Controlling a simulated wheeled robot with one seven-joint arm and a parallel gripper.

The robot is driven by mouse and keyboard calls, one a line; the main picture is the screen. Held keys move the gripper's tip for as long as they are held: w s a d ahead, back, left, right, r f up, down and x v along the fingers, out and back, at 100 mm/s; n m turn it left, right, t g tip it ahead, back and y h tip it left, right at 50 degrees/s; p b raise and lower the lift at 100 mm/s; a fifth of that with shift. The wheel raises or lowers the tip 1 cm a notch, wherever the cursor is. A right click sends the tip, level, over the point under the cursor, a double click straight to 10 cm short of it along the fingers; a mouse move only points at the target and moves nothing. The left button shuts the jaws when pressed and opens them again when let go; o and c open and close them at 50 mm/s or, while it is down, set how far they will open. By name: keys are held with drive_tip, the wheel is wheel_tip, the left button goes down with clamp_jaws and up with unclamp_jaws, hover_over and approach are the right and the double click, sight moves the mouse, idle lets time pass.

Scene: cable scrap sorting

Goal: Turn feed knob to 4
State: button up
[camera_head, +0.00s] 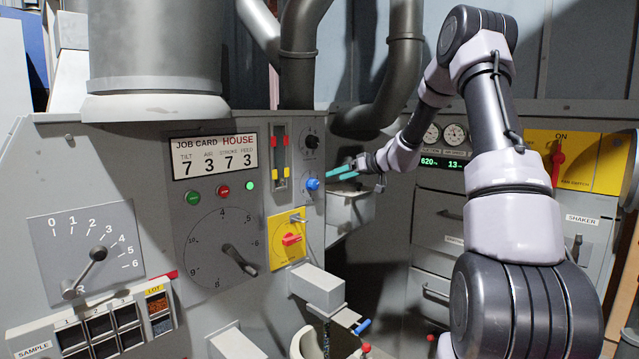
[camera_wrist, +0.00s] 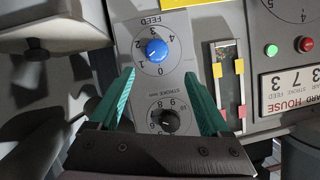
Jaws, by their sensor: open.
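The feed knob is blue and round (camera_head: 313,183). It also shows in the wrist view (camera_wrist: 157,50), on a pale dial plate marked FEED with numbers around it. I cannot tell surely which number it points to. My gripper (camera_head: 342,172) is just right of the knob in the head view, its teal fingers pointing at the panel. In the wrist view my gripper (camera_wrist: 159,73) is open and empty. Its fingertips are spread to either side, below the blue knob in the picture, and do not touch it.
A black stroke knob (camera_wrist: 164,121) sits between the fingers in the wrist view, beside the feed knob. A slotted gauge (camera_wrist: 229,80) is close to the right finger. The job card (camera_head: 214,156) reads 7 3 7 3. A grey box (camera_head: 350,207) juts out below my gripper.

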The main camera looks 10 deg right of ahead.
sight(316, 183)
drive_tip(key=x, duration=1.1)
drive_tip(key=shift+w+d+f, duration=0.1)
drive_tip(key=shift+w+d, duration=0.15)
clamp_jaws()
